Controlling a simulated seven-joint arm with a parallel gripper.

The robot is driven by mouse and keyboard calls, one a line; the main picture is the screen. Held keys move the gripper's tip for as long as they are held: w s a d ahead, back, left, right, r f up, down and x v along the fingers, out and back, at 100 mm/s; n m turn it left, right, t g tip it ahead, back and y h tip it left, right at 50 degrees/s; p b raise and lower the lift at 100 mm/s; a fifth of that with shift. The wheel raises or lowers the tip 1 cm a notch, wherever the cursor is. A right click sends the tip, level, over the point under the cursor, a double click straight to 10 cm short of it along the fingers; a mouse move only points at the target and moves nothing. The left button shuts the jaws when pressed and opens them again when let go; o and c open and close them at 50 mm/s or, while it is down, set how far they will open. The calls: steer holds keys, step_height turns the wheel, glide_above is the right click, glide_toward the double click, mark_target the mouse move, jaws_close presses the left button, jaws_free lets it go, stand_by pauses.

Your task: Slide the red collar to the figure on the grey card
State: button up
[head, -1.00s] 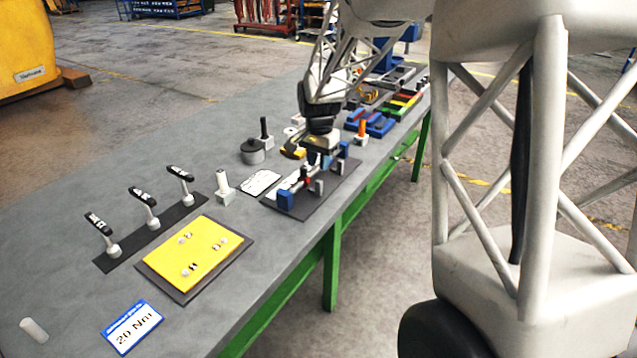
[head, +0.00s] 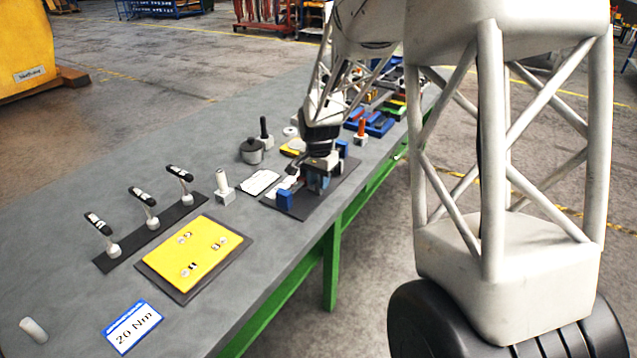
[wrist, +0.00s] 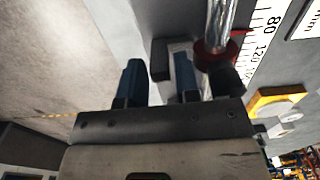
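The red collar (wrist: 215,54) sits around a shiny rod (wrist: 219,22) in the wrist view, beside a white scale (wrist: 262,35) with printed numbers such as 80 and 120. In the head view the collar is hidden behind my gripper (head: 318,181). My gripper also shows in the wrist view (wrist: 160,80), its two blue fingers apart. The collar is just right of the right finger, not between the fingers; contact cannot be told. The pale card (head: 260,183) lies left of the fixture; its edge shows in the wrist view (wrist: 306,22), its figure unreadable.
The fixture stands on a dark plate (head: 297,210) with a blue block (head: 285,200). A yellow board (head: 196,255), a row of levers (head: 150,222), a "20 Nm" sign (head: 132,327) and a grey pot (head: 251,152) stand around.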

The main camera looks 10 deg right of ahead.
steer(key=shift+f, duration=0.55)
steer(key=shift+c, duration=0.4)
jaws_close()
steer(key=shift+s+a, duration=1.1)
steer(key=shift+r, duration=0.1)
steer(key=shift+o, duration=0.4)
jaws_free()
step_height(320, 180, up, 8)
